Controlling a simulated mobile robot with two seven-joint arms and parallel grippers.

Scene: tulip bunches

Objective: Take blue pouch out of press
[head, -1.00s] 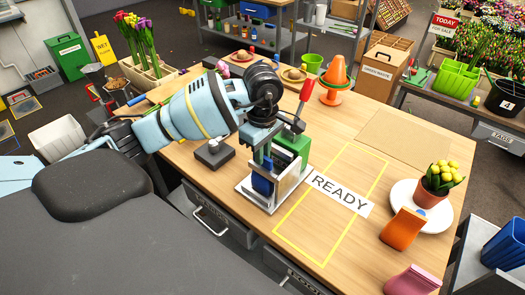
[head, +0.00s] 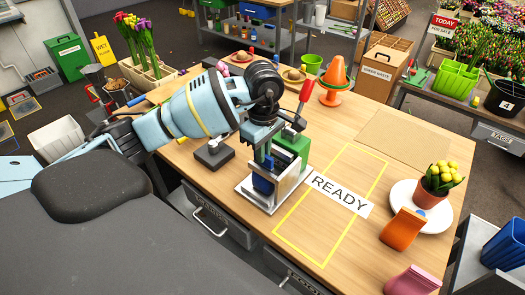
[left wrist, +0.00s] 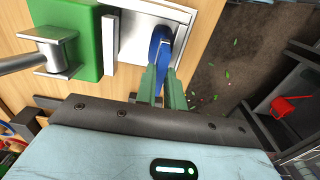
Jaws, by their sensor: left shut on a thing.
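The press (head: 272,186) stands on the wooden table, with a metal frame, a green block (head: 295,146) and a red-handled lever (head: 304,95). The blue pouch (head: 263,184) is upright inside the metal frame, partly hidden by the frame and my gripper. In the left wrist view the blue pouch (left wrist: 160,47) lies between the green fingers of my left gripper (left wrist: 160,75). My left gripper (head: 262,160) reaches down into the press from above and is shut on the pouch. My right gripper is not in view.
A yellow outline with a READY label (head: 340,192) lies right of the press, its area clear. An orange pouch (head: 402,229) and a potted yellow tulip bunch (head: 436,181) are farther right. A pink pouch (head: 413,281) is at the front edge. An orange cone (head: 336,82) stands behind.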

